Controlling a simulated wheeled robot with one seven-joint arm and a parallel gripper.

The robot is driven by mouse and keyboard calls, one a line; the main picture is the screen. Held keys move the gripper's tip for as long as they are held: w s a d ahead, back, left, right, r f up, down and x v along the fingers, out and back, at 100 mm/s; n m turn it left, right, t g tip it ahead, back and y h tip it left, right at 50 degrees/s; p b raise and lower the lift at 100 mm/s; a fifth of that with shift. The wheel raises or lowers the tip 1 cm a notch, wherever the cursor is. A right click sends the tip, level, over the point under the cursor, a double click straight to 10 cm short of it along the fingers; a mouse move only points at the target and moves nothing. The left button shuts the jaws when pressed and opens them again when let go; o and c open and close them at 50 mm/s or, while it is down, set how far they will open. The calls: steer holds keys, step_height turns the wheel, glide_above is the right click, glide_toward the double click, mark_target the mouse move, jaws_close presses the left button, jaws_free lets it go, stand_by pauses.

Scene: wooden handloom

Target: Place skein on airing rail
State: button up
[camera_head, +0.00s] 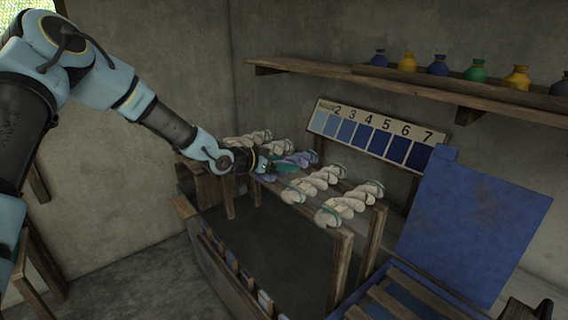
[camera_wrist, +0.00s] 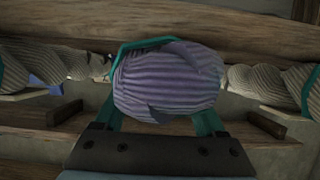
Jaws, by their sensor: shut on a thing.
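A pale purple-blue twisted skein (camera_head: 298,159) is in my gripper (camera_head: 272,168). In the wrist view the skein (camera_wrist: 168,82) fills the space between the two teal fingers of my gripper (camera_wrist: 160,118), which are shut on it. It is at the wooden airing rail (camera_head: 343,243), among white skeins. A wooden bar (camera_wrist: 150,35) runs behind the skein in the wrist view. Whether the skein rests on the rail or is just above it I cannot tell; its underside is hidden.
White skeins lie on both sides: one left (camera_wrist: 55,62), one right (camera_wrist: 270,84), and more on the rail (camera_head: 316,183). A numbered blue shade board (camera_head: 372,134) stands behind. A shelf (camera_head: 420,90) with bottles is above. A blue panel (camera_head: 470,220) stands at right.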

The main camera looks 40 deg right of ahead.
steer(key=o, duration=1.5)
steer(key=b+v, duration=0.2)
steer(key=v, duration=1)
steer(key=shift+a, duration=0.1)
steer(key=w+a+f+n+t+y, duration=0.2)
steer(key=w+a+y, duration=0.1)
steer(key=a, duration=0.5)
steer(key=w+a+f+n+t+y, duration=0.1)
steer(key=w+a+f+n+y, duration=0.15)
steer(key=a, duration=0.65)
steer(key=w+a+f+n+t+y, duration=0.1)
steer(key=w+a+n+t+y, duration=0.15)
steer(key=a, duration=0.55)
steer(key=s+a+r+n+g+y, duration=0.1)
steer(key=s+a+n, duration=0.2)
steer(key=a, duration=0.4)
steer(key=s+a+r+n+g+y, duration=0.1)
steer(key=s+a+n, duration=0.3)
steer(key=a, duration=0.4)
steer(key=s+a+r+n+g+y, duration=0.1)
steer(key=s+a+n+y, duration=0.2)
steer(key=a, duration=0.5)
steer(key=shift+s, duration=0.6)
